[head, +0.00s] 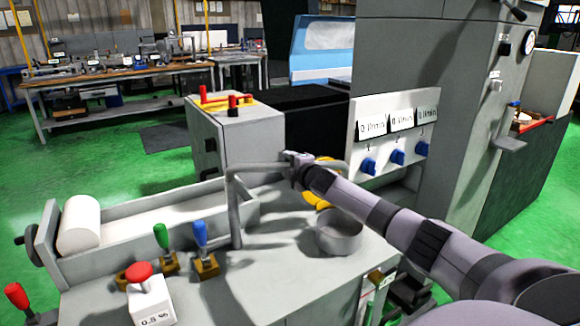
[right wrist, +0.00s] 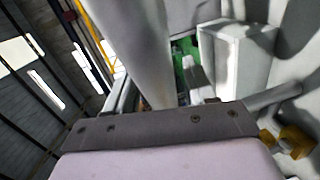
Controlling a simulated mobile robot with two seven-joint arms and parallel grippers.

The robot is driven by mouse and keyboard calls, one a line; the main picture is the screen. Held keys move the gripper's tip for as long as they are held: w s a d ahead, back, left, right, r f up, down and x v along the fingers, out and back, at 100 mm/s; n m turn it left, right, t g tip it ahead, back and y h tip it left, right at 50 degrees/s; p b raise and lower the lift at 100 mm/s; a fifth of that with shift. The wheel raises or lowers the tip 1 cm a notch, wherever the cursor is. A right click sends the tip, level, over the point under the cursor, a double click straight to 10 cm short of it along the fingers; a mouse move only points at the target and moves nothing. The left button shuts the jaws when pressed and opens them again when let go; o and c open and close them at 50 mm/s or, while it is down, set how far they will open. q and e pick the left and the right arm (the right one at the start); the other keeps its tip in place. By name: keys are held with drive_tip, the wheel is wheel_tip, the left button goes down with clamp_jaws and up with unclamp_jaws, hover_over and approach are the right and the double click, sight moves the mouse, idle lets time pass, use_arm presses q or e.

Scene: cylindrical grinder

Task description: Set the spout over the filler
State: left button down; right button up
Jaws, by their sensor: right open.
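The spout (head: 236,205) is a grey bent pipe that rises from the machine's bench top and turns to run level to the right. My right gripper (head: 291,158) is open at the far end of its level arm. In the right wrist view a thick pale pipe (right wrist: 130,45), apparently the spout, runs up just ahead of the gripper (right wrist: 160,104). I cannot tell whether they touch. A round grey open cup (head: 340,236), probably the filler, stands on the bench top, right of and nearer than the spout's end. My left gripper is not in view.
Levers with green (head: 161,236) and blue (head: 200,234) handles and a red button box (head: 150,300) stand at the front left. A yellow part (head: 322,196) lies behind my right arm. A panel with blue knobs (head: 397,156) stands behind on the right.

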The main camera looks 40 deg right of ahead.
drive_tip(key=shift+v, duration=3.55)
drive_tip(key=shift+r, duration=0.1)
